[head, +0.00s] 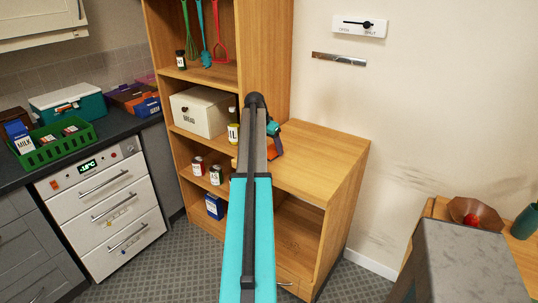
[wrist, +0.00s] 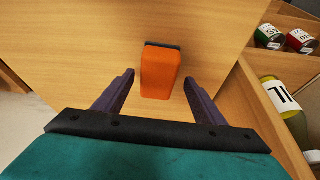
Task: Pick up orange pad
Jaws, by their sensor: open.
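The orange pad (wrist: 160,72) is a small orange block with a dark far edge, on the light wooden top of the low cabinet. In the wrist view it appears between the two purple fingers of my gripper (wrist: 159,78), which is open and empty. The fingers show on either side of the pad, with a gap each side. I cannot tell how far the tips are above the wood. In the head view, the pad (head: 276,149) shows partly behind my arm, just below the teal hand.
The low cabinet top (head: 318,160) is otherwise clear. A bowl (head: 474,213) stands on a table at the right.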

